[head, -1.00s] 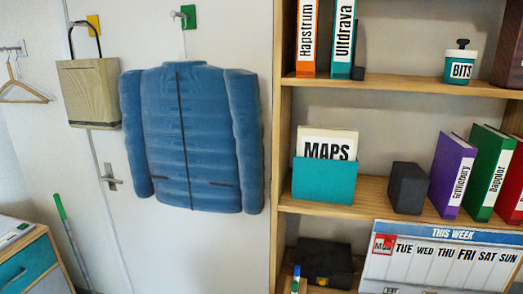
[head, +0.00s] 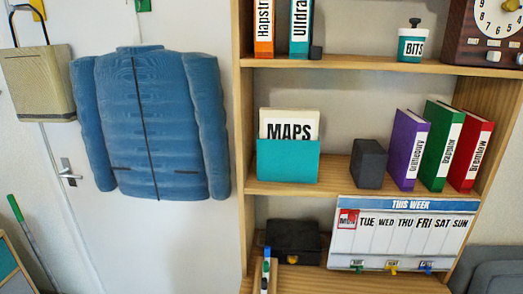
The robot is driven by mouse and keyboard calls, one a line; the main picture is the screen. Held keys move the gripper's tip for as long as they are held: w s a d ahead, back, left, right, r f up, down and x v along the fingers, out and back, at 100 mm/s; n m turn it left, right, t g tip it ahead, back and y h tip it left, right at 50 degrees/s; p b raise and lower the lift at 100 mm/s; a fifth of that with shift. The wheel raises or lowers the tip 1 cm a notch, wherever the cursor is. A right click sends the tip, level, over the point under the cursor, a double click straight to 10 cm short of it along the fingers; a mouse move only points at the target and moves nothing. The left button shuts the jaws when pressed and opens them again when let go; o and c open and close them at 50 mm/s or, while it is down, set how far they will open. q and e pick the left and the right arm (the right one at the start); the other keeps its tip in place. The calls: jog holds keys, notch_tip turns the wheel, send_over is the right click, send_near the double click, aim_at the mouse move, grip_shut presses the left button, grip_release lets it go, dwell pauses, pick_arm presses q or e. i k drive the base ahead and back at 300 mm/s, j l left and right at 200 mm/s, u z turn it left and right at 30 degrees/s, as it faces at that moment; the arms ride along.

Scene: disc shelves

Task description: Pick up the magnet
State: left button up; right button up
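A white week calendar board (head: 400,240) with a blue "THIS WEEK" header stands on the lower shelf at the right. A small red square frame (head: 347,218), which looks like the magnet, sits on the board around the MON label at its left end. Small green (head: 357,266), yellow (head: 392,267) and blue (head: 427,267) pieces show along the board's bottom edge; I cannot tell what they are. Neither of my grippers is in view.
Above the board, a shelf holds a teal MAPS holder (head: 287,162), a dark block (head: 369,164) and purple, green and red binders (head: 408,150). A black box (head: 292,240) and marker-like items (head: 266,268) are left of the board. A blue jacket (head: 150,125) hangs left.

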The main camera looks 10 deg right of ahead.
aim_at(357, 265)
jog(key=z, duration=1.2)
